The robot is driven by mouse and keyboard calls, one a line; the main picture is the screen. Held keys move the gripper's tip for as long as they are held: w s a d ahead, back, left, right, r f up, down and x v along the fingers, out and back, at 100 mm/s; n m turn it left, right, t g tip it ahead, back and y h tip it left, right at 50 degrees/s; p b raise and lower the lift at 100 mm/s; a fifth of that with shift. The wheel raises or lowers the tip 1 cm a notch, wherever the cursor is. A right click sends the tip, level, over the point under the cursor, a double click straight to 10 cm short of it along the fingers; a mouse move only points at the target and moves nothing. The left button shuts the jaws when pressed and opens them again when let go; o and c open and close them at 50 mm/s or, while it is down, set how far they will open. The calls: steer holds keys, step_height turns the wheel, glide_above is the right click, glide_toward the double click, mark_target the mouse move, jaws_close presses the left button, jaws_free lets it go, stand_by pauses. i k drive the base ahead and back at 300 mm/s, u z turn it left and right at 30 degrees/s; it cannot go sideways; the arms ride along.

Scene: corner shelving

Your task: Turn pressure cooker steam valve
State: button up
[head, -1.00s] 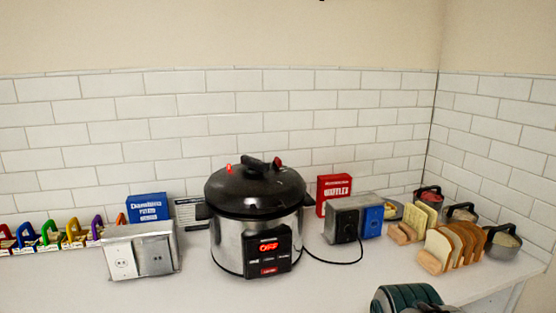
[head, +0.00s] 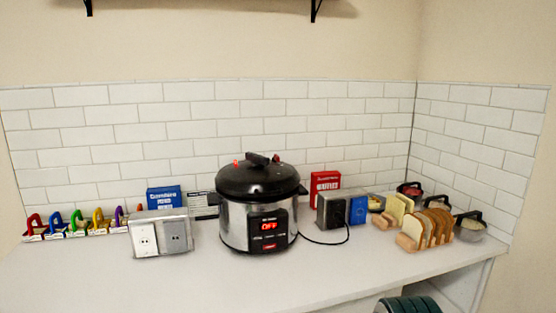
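The pressure cooker (head: 233,225) stands upright on the white counter, in the middle of the head view. It has a steel body, a black domed lid (head: 258,182) with a black handle, and a front panel (head: 269,232) lit with red "OFF". A small red-tipped knob (head: 276,158) sits on the lid right of the handle, and a small orange-red piece (head: 236,163) sits to its left. I cannot tell which of these is the steam valve, or how it is turned. My gripper is not in view.
A socket box (head: 160,234) stands left of the cooker; a dark grey box (head: 331,210) with a cord stands right. Bread racks (head: 430,228) and lidded pots are farther right, colored padlock-like items (head: 78,226) far left. The counter front (head: 220,280) is clear. A green ribbed object (head: 407,305) is below.

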mark_target(276, 158)
steer(key=z, duration=0.1)
steer(key=i, duration=1.3)
steer(key=u, duration=0.65)
